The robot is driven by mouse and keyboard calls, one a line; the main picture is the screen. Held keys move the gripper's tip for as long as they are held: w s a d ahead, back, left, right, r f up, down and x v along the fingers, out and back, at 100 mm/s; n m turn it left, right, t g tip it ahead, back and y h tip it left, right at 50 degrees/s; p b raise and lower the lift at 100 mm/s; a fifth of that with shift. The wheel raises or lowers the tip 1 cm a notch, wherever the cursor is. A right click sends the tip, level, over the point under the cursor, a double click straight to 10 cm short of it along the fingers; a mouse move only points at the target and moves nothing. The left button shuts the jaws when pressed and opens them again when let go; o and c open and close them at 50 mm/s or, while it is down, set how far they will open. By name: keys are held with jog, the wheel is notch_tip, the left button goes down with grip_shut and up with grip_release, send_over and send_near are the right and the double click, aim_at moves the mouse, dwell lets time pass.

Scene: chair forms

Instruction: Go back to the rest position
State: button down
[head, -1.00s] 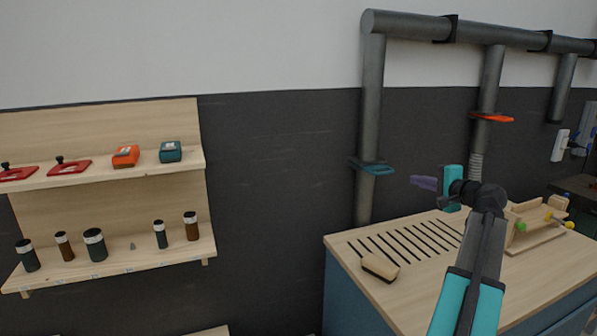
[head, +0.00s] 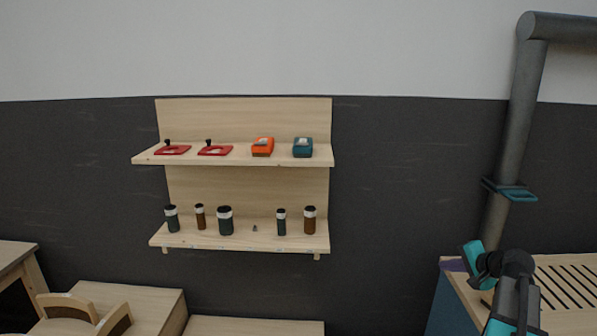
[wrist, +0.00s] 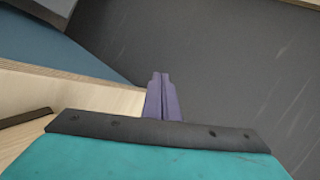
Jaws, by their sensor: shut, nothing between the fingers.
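My gripper shows in the wrist view (wrist: 160,80) as two purple fingers lying together, shut with nothing between them. In the head view my arm and gripper (head: 449,265) are at the lower right, the purple fingers pointing left in front of the slotted bench's left end. The slotted wooden bench top (head: 566,272) is partly hidden behind the arm. In the wrist view the bench's pale edge (wrist: 70,85) runs left of the fingers, and dark wall lies to the right.
A wooden wall shelf (head: 245,115) holds red pads, an orange box and a teal box above, and several small jars below. A grey pipe (head: 516,130) with a teal blast gate (head: 515,192) rises behind the bench. A wooden chair part (head: 70,305) and low boxes stand at lower left.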

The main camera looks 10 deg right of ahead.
jog(key=s+a+f+n+g, duration=0.2)
jog(key=a+f+n+g, duration=0.25)
jog(key=a+f, duration=0.95)
jog(key=s+a+f+n+g, duration=0.1)
jog(key=a+f+n+g, duration=0.3)
jog(key=a+f, duration=1)
jog(key=s+a+f+n+g+h, duration=0.1)
jog(key=s+a+f+n, duration=0.15)
jog(key=s+a, duration=0.35)
jog(key=s+a+f+n+g+h, duration=0.1)
jog(key=s+a+f+n, duration=0.15)
jog(key=a, duration=0.55)
jog(key=s+f+g, duration=0.2)
jog(key=s+f, duration=0.6)
jog(key=s, duration=0.5)
jog(key=s+f+g, duration=0.3)
jog(key=s+f, duration=0.6)
jog(key=s, duration=0.4)
jog(key=shift+f+n+g, duration=0.2)
jog(key=shift+n+g, duration=0.15)
jog(key=shift+n, duration=0.1)
jog(key=shift+s+a, duration=0.1)
jog(key=shift+s, duration=0.15)
